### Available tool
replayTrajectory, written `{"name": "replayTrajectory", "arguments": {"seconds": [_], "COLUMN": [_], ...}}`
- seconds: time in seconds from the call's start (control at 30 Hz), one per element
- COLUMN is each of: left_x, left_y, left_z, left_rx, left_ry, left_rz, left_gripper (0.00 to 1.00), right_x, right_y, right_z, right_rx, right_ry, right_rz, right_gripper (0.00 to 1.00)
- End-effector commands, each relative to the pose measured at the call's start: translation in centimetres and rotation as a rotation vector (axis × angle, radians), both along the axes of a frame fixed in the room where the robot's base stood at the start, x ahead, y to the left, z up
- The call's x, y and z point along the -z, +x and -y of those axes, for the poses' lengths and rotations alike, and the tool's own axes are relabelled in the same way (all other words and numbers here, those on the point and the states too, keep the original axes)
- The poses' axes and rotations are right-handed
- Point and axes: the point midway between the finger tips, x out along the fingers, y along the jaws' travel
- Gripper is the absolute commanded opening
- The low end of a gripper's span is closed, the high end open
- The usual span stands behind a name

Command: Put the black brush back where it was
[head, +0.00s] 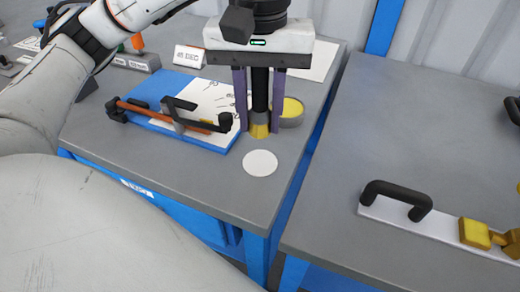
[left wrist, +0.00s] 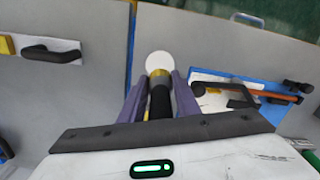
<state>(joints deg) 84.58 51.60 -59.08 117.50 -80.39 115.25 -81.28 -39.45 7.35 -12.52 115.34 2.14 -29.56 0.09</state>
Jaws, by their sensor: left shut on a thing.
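The black brush (head: 260,92) is upright between the two purple fingers of my left gripper (head: 259,128), which is shut on it. Its lower end is yellow and points down at the grey table. It also shows in the left wrist view (left wrist: 160,102), between the fingers of the left gripper (left wrist: 158,80). I cannot tell whether its tip touches the table. A white round disc (head: 260,163) lies flat just in front of the brush, and ahead of the fingers in the left wrist view (left wrist: 159,58). My right gripper is not in view.
A round tin with yellow contents (head: 291,112) stands close right of the brush. A blue board (head: 150,85) with paper and a clamp lies left. A small sign (head: 188,56) stands behind. A second grey table (head: 420,130) on the right, across a gap, holds a white bar with a black handle (head: 397,198).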

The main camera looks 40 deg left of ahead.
Motion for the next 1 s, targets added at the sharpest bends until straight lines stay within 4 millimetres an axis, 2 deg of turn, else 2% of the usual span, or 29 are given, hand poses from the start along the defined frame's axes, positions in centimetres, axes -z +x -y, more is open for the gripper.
{"name": "replayTrajectory", "arguments": {"seconds": [0.03, 0.1, 0.27, 0.5, 0.97, 1.0], "left_x": [1.5, 2.6, 4.0, 7.4, 8.4, 8.3], "left_y": [-0.1, -0.1, 0.0, -0.1, 0.0, 0.0], "left_z": [0.0, 0.0, 0.0, 0.0, 0.0, 0.0], "left_rx": [0.001, 0.002, 0.002, 0.002, 0.002, 0.002], "left_ry": [0.000, -0.001, -0.001, 0.000, -0.001, -0.001], "left_rz": [-0.006, -0.004, 0.000, -0.002, 0.002, 0.002], "left_gripper": [0.07, 0.07, 0.07, 0.07, 0.07, 0.33], "right_x": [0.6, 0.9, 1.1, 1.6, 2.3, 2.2], "right_y": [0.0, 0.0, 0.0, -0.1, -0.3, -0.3], "right_z": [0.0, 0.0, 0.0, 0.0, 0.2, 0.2], "right_rx": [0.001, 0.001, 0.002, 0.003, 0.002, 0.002], "right_ry": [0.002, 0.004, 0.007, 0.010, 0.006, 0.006], "right_rz": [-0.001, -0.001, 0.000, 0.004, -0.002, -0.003], "right_gripper": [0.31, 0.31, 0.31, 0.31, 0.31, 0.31]}}
